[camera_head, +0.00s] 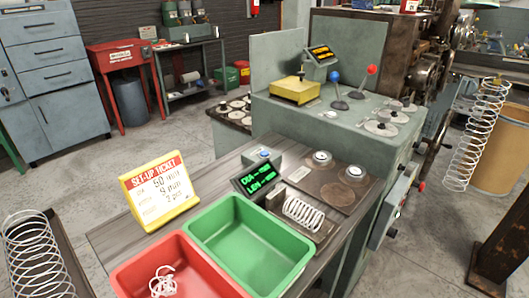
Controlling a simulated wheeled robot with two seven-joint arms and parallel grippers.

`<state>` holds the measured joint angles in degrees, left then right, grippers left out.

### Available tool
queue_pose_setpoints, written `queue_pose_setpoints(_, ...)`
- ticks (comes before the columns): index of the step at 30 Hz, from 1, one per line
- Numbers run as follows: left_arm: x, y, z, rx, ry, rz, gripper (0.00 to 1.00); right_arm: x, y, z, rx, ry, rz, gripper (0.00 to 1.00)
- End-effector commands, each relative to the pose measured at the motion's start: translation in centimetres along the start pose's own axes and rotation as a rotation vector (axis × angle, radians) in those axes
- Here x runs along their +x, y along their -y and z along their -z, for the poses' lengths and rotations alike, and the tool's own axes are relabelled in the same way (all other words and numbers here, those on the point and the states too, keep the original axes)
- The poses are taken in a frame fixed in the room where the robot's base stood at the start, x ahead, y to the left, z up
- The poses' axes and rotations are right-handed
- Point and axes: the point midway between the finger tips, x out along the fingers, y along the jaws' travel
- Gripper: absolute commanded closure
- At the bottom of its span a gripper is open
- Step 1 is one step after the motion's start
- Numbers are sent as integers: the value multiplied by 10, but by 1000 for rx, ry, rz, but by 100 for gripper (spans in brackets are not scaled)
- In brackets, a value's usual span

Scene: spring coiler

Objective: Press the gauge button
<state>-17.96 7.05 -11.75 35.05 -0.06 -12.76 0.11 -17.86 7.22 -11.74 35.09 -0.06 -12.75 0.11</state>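The gauge display (260,179) is a small dark box with green text that appears to read DIA and LEN, standing on the bench behind the green bin. A small blue button-like spot (264,154) sits on a grey piece just behind it. A pale coil spring (303,214) lies on a dark fixture to the right of the display. Two round, white-topped pieces (322,157) stand on a brown plate behind the spring. I cannot tell for sure which piece is the gauge button. Neither of my grippers is in view.
A red bin (180,262) with white scrap coils and a green bin (250,240) fill the bench front. A yellow set-up ticket (160,190) stands left of them. The green-grey machine (345,105) with blue and red knobbed levers rises behind.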

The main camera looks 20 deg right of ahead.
Motion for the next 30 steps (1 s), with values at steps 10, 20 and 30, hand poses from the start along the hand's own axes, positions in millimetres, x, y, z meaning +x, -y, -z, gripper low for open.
queue_pose_setpoints(10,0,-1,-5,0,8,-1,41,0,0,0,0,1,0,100)
queue_pose_setpoints(20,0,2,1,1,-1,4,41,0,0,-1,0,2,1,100)
queue_pose_setpoints(30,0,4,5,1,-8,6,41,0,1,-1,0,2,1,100)
